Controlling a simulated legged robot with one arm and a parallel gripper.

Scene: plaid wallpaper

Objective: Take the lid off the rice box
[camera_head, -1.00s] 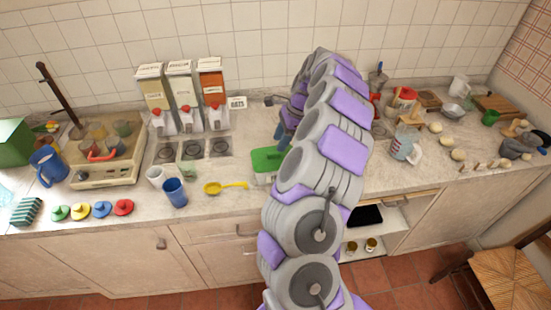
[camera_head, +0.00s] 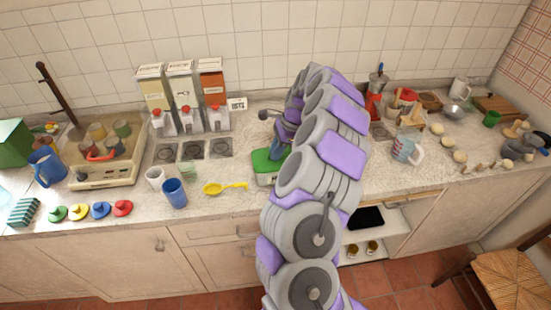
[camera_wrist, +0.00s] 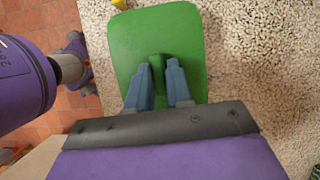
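In the head view my gripper (camera_head: 283,140) is beside and above the lid, partly hidden by my arm.
Three dispensers (camera_head: 185,100) stand behind at left. A clear jug (camera_head: 406,148) stands to the right. The counter's front edge (camera_head: 215,218) is close to the box.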

